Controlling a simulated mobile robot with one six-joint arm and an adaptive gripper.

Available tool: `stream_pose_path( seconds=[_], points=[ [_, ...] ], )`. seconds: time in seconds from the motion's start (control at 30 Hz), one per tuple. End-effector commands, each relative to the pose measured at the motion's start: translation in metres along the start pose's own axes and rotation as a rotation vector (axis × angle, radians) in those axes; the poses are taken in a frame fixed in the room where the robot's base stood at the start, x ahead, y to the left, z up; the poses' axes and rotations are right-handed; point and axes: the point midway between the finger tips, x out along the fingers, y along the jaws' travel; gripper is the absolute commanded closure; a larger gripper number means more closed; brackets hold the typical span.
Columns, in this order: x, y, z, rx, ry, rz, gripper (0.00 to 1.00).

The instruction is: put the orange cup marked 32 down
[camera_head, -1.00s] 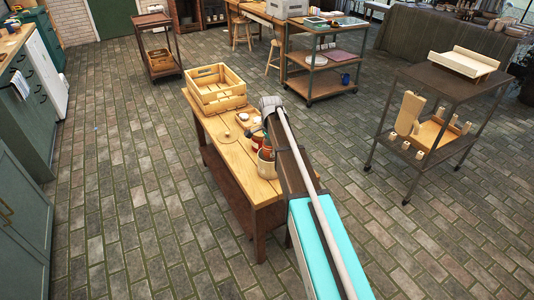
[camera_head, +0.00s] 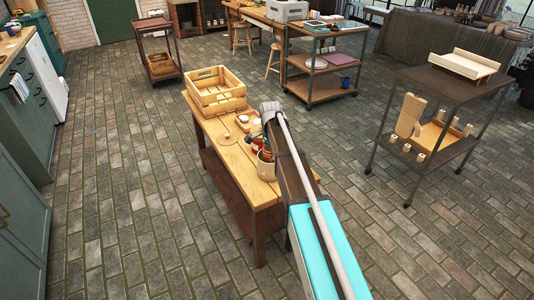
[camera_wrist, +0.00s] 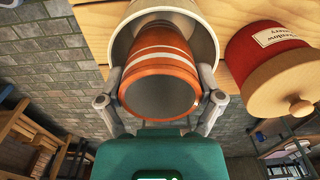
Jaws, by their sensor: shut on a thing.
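An orange cup (camera_wrist: 160,72) with white stripes fills the middle of the wrist view. My gripper (camera_wrist: 161,76) is shut on it, one finger on each side. The number 32 does not show. A cream round pot (camera_wrist: 205,35) is directly behind the cup and surrounds its far end in this view; I cannot tell whether the cup is inside it or in front of it. In the head view the cream pot (camera_head: 265,169) stands on the wooden table (camera_head: 233,160), and my arm hides most of the cup and gripper.
A red jar with a wooden lid (camera_wrist: 268,68) stands close beside the cream pot. A slatted wooden crate (camera_head: 216,97) sits at the table's far end. A round disc (camera_head: 227,139) lies on the table. The table's near left part is clear. A dark cart (camera_head: 440,90) stands to the right.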

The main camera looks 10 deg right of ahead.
Motion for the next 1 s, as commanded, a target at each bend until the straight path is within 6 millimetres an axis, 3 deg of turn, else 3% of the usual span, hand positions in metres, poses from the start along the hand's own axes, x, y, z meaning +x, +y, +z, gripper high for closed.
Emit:
stream_pose_path(
  seconds=[0.27, 0.3, 0.33, 1.0],
  points=[
    [0.003, 0.0, 0.0, 0.0, 0.0, 0.0, 0.74],
    [0.0031, 0.0, 0.0, 0.0, 0.0, 0.0, 0.07],
    [0.003, 0.0, 0.0, 0.0, 0.0, 0.0, 0.02],
    [-0.0035, -0.0001, 0.0003, 0.0, 0.0, 0.0, 0.0]
  ],
)
